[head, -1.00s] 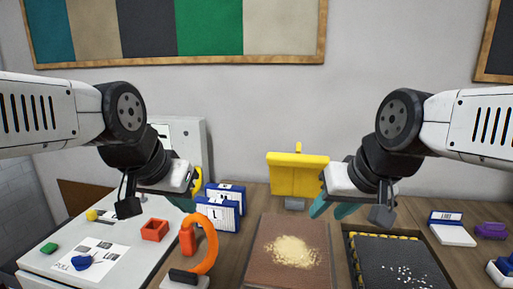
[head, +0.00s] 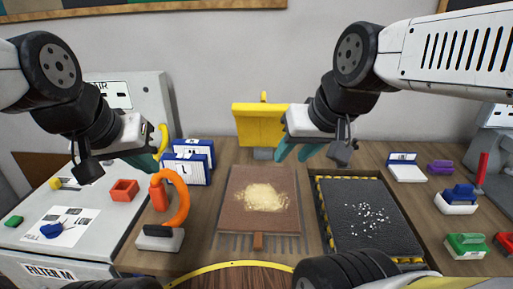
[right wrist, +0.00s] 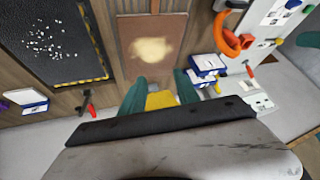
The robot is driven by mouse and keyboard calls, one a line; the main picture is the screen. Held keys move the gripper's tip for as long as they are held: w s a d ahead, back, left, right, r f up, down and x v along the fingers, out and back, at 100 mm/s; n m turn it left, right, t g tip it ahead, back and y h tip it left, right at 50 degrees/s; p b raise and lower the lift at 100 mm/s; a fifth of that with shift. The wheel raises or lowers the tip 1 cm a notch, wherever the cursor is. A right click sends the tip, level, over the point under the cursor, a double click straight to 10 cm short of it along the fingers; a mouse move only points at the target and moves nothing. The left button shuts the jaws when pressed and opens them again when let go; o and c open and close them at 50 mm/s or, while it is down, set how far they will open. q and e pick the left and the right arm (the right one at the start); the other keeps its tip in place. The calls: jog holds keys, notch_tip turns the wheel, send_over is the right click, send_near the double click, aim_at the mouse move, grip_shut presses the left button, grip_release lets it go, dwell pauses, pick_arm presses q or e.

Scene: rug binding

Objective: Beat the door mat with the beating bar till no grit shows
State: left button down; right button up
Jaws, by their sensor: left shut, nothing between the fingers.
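A brown mat (head: 236,215) lies on the bench with a heap of pale grit (head: 263,197) on its middle; the mat (right wrist: 125,30) also shows in the right wrist view. A black mat (head: 345,195) with white specks lies in a yellow-and-black-edged tray to its right. I cannot tell which is the door mat, or which object is the beating bar. My right gripper (head: 295,158) is open and empty, in front of the yellow piece (head: 258,125) behind the brown mat. My left gripper (head: 142,163) is shut and empty over the left side.
An orange hooped handle (head: 178,195), a red box (head: 123,191) and blue-white boxes (head: 190,160) stand left of the brown mat. Several small coloured items stand at the right, including a green block (head: 465,242). Bare wood lies between the mats.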

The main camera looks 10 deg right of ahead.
jog(key=c, duration=0.3)
jog(key=shift+w+r, duration=0.25)
jog(key=c, duration=0.4)
jog(key=shift+g, duration=0.3)
jog(key=w+r, duration=0.4)
jog(key=w+d+r, duration=0.1)
jog(key=w+r, duration=0.1)
jog(key=w, duration=0.1)
jog(key=shift+w+d, duration=0.1)
grip_shut()
jog(key=w+d+r+m+g+h, duration=0.1)
jog(key=w+r, duration=0.2)
jog(key=w, duration=0.9)
jog(key=w+d+r+m+g+h, duration=0.1)
jog(key=w+r, duration=0.3)
jog(key=w, duration=0.9)
jog(key=shift+m+g+h, duration=0.3)
jog(key=shift+m+h, duration=0.1)
